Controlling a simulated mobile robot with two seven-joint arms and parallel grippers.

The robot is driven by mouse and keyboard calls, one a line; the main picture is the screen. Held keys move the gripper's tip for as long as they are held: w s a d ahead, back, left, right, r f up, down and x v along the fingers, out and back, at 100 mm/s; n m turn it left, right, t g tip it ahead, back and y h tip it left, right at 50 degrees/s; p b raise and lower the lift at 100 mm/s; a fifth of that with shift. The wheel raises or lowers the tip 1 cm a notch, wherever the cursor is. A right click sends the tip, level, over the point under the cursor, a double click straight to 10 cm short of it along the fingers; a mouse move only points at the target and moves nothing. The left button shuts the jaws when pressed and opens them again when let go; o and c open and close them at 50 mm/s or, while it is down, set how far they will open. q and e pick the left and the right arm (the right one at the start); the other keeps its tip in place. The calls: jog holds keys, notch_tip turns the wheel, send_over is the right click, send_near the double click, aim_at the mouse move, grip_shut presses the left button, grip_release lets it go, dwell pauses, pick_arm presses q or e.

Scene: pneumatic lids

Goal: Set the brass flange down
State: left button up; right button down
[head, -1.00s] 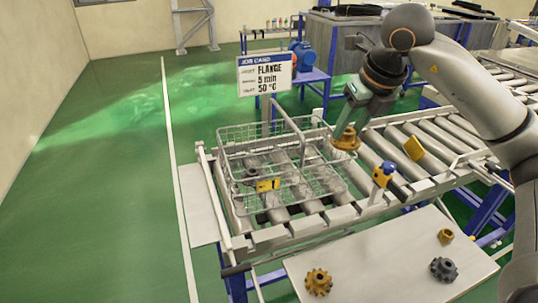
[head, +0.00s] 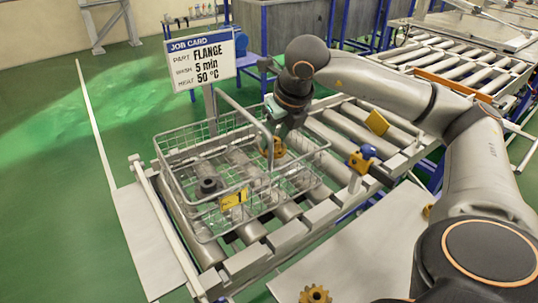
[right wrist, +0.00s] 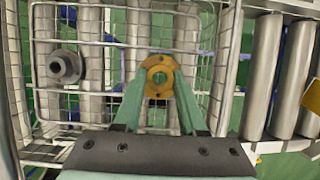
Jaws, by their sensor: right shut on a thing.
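The brass flange (head: 279,151) is a round gold part with a central hole. It also shows in the right wrist view (right wrist: 160,63), between my fingertips. My right gripper (head: 276,135) is shut on it and points down within the outline of the wire basket (head: 188,209), toward its back right. The gripper also shows in the right wrist view (right wrist: 160,95). I cannot tell whether the flange touches the basket floor. A dark grey round part (head: 208,187) sits in the basket's left part, apart from the flange. My left gripper is not in view.
The basket's tall handle (head: 262,128) stands close to the gripper. A job card (head: 203,60) reading FLANGE, 5 min, 50 °C stands behind. A blue-topped yellow fitting (head: 361,160) is on the conveyor rail. A yellow plate (head: 377,122) lies on the rollers. A brass gear (head: 315,295) lies in front.

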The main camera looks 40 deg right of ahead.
aim_at(275, 149)
jog(key=shift+w+f, duration=0.1)
jog(key=shift+f, duration=1.95)
jog(key=shift+f, duration=0.1)
jog(key=shift+c, duration=2.4)
grip_release()
jog(key=v, duration=1.2)
